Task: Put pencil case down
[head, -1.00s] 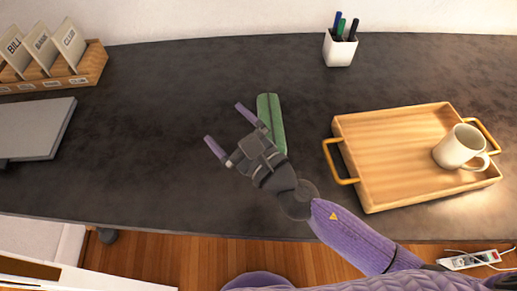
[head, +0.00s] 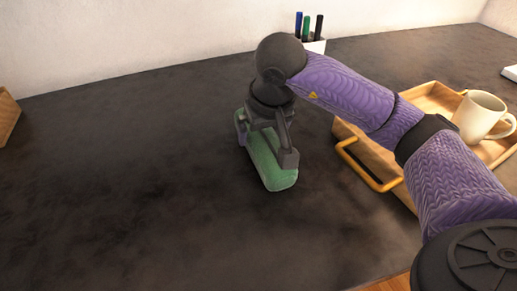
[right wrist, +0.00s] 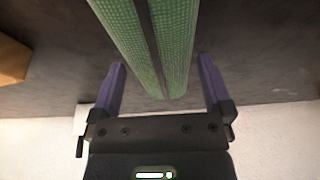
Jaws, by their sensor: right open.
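The green pencil case (head: 272,172) lies on the dark desk, left of the tray. My right gripper (head: 264,142) is above its far part, pointing down, with a finger on either side. In the right wrist view the pencil case (right wrist: 158,40), with a dark zip line along it, runs between the two purple fingers of the gripper (right wrist: 161,64). The fingers are spread, with gaps on both sides of the case. The case's far end is partly hidden by the gripper in the head view. My left gripper is not in view.
A wooden tray (head: 352,135) with yellow handles and a white mug (head: 480,114) stands right of the gripper, partly behind my arm. A white pen cup (head: 316,46) with several pens is at the back. The desk's left side (head: 120,170) is clear.

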